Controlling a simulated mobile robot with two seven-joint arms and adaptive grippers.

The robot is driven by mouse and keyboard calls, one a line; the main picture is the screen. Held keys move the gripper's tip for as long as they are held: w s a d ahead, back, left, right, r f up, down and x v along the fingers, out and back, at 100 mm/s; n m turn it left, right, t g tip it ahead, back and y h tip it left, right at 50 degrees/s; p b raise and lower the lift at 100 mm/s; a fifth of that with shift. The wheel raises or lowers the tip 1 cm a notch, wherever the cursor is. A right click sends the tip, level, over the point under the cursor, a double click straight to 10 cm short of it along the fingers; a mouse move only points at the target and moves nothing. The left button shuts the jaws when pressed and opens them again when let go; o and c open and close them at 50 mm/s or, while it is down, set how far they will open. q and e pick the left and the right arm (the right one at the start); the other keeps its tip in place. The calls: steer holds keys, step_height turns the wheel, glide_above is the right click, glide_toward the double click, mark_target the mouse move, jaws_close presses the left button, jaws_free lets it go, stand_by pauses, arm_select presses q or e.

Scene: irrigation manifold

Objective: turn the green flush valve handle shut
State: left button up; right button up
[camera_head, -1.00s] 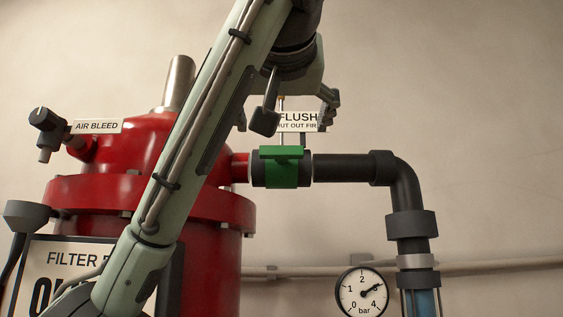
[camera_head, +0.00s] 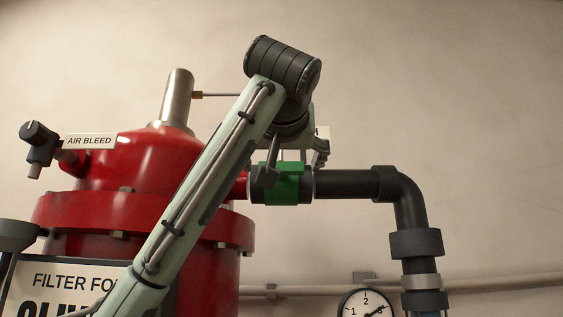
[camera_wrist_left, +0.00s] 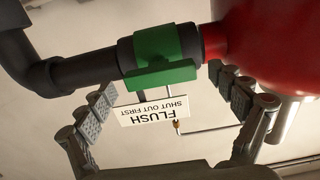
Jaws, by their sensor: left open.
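The green flush valve handle (camera_head: 285,183) sits on the dark pipe right of the red tank. In the left wrist view the green handle (camera_wrist_left: 162,76) lies crosswise ahead of the fingers, its flat bar along the pipe. My left gripper (camera_head: 294,160) is open, just above the handle, with one finger at each side in the head view. In the wrist view the open left gripper (camera_wrist_left: 163,103) has a finger pad on either side, and nothing is between the pads but the view of the tag. I cannot tell whether a finger touches the handle. My right gripper is not in view.
The red filter tank (camera_head: 105,210) stands left, close to one finger. The dark pipe (camera_head: 345,184) runs right and bends down. The FLUSH tag (camera_wrist_left: 158,112) hangs by the handle. A pressure gauge (camera_head: 366,305) is below; the wall at upper right is clear.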

arm_select(q)
steer(key=shift+c, duration=0.2)
steer(key=c, duration=1.1)
